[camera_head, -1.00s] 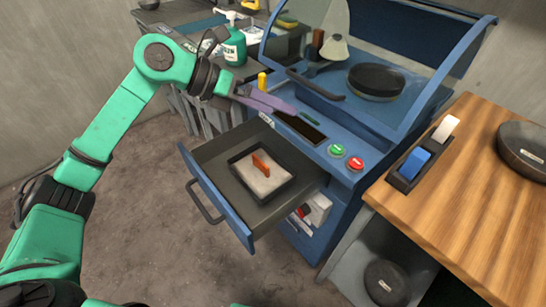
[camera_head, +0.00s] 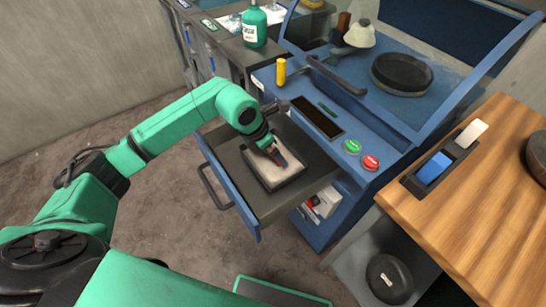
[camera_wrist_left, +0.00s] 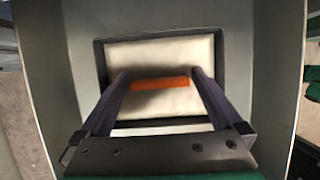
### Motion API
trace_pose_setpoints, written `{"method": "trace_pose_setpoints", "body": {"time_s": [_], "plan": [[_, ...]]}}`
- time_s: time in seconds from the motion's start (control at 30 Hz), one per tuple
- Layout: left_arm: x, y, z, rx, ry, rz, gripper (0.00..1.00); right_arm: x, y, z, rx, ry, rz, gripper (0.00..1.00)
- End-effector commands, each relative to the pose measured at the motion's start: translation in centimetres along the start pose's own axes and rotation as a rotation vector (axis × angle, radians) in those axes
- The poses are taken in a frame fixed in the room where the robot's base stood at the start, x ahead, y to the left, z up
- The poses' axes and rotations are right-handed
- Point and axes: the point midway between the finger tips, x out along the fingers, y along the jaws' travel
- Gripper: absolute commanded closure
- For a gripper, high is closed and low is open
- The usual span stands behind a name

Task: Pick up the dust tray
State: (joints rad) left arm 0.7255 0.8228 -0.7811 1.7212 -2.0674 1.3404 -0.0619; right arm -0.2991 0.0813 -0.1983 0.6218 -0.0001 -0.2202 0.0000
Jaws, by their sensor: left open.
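The dust tray (camera_head: 289,176) is a shallow dark-rimmed tray with a pale, whitish inside. It lies in the open drawer of the blue machine. An orange upright handle (camera_wrist_left: 161,84) stands across its middle. My left gripper (camera_head: 277,155) points down into the drawer, over the tray. In the left wrist view its two dark fingers (camera_wrist_left: 160,78) are apart, one at each end of the orange handle, and not visibly touching it. In the head view the gripper hides most of the handle. My right gripper is not in view.
The drawer (camera_head: 262,205) has raised walls around the tray. The blue machine (camera_head: 340,140) stands behind it, with green and red buttons. A wooden table (camera_head: 485,215) is at the right. Bare floor lies in front at the left.

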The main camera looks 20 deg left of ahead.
Motion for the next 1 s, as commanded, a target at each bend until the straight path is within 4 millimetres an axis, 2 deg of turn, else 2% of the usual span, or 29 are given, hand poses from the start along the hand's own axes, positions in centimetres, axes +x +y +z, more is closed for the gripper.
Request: {"method": "trace_pose_setpoints", "body": {"time_s": [0.17,0.2,0.4,0.63,0.77,0.87,1.0], "plan": [[0.2,0.0,0.0,0.000,0.000,0.001,0.00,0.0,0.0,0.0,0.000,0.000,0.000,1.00],[0.2,0.0,0.0,0.000,0.000,0.000,0.04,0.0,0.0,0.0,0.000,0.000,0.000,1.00],[0.2,0.0,0.0,0.000,-0.001,0.000,0.78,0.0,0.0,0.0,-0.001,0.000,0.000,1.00],[0.1,0.0,0.1,0.000,-0.002,0.000,0.78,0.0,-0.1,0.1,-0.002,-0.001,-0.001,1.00],[-0.7,0.1,0.4,0.000,-0.004,0.000,0.78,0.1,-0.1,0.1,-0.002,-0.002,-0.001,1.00],[-2.0,0.1,1.0,0.000,-0.006,0.002,0.78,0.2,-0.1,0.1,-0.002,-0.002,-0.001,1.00],[-5.6,0.1,2.5,0.002,-0.008,0.003,0.78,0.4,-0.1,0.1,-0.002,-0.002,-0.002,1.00]]}}
